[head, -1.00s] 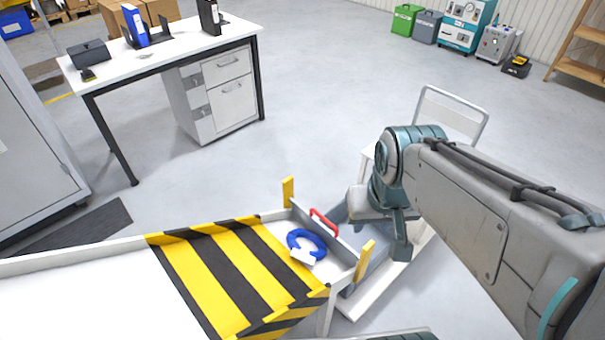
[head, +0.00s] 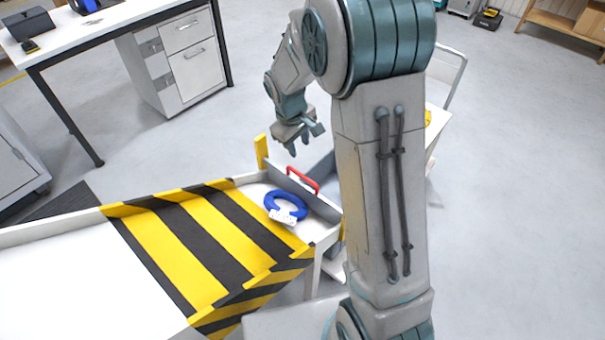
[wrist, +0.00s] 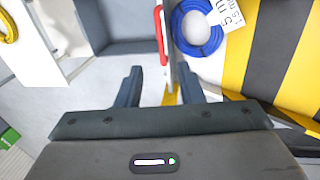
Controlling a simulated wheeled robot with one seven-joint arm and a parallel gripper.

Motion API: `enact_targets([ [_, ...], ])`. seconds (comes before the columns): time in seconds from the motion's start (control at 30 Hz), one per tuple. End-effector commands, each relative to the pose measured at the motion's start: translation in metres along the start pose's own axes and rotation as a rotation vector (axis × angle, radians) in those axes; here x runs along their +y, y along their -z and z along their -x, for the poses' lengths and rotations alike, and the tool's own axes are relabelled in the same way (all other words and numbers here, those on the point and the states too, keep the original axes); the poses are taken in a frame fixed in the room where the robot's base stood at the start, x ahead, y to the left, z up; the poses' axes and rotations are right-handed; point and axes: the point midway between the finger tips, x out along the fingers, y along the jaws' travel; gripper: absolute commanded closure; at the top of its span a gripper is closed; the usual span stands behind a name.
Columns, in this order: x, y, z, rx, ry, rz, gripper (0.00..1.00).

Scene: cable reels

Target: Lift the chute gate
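The chute gate (head: 322,204) is a grey plate across the end of the white chute, with a red handle (head: 303,181) on its top edge. It stands between yellow posts (head: 261,152). In the wrist view the red handle (wrist: 160,36) lies ahead of my fingers, near the middle. My gripper (head: 302,146) is open and empty, above and just behind the handle, not touching it. In the wrist view the two fingers of my gripper (wrist: 158,88) are spread wide. A blue cable reel (head: 285,205) with a white label lies in the chute against the gate's near side.
Yellow-black striped guarding (head: 205,245) covers the chute's middle. A grey bin (wrist: 110,20) stands beyond the gate, on a white cart. A yellow coil (wrist: 8,27) shows at the wrist view's left edge.

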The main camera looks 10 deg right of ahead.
Motion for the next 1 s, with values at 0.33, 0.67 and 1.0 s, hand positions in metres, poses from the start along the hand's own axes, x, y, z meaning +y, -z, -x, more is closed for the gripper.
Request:
enact_targets([
  [0.33,0.0,0.012,-0.043,-0.013,-0.003,0.048,0.66],
  [0.67,0.001,0.01,-0.111,-0.016,-0.003,0.047,0.66],
  [1.0,0.001,0.011,-0.158,-0.012,-0.004,0.047,0.66],
])
